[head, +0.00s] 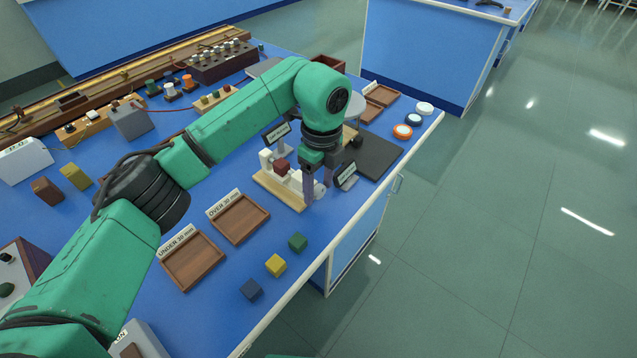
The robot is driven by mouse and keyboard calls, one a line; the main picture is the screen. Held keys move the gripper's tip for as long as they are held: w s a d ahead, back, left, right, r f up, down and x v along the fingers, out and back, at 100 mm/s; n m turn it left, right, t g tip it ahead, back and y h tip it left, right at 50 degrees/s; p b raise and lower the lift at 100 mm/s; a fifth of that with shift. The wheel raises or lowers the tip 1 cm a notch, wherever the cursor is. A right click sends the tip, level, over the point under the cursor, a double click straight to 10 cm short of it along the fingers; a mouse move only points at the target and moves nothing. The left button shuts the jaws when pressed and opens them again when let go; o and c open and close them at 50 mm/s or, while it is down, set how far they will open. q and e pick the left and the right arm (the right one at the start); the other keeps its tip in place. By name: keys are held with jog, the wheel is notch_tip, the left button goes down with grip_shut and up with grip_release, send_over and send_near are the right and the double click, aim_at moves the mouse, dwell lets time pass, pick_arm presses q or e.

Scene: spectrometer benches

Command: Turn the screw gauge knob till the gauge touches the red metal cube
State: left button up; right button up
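The screw gauge (296,183) is a pale device on a wooden base (278,190) near the bench's right edge. The dark red metal cube (283,167) sits in it, just left of my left gripper. My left gripper (319,187) points down over the gauge's right end. Its two fingers are apart, with a whitish part of the gauge showing between them. The gripper partly hides the knob end, and I cannot tell whether the fingers touch it. The gap between gauge and cube is too small to judge. My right gripper is out of view.
A small tilted display (346,176) stands right beside the gripper, and another (277,134) behind the gauge. Wooden trays (193,262) (240,219) and green (298,242), yellow (276,264) and blue (251,290) cubes lie nearer. A dark mat (378,157) lies right of the gauge.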

aim_at(321, 185)
dwell(0.3)
pick_arm(q)
notch_tip(321, 185, up, 15)
jog(key=shift+w+d+f+p, duration=0.2)
jog(key=shift+w+d+p, duration=0.05)
jog(key=shift+w+p, duration=0.1)
jog(key=shift+s+f, duration=0.1)
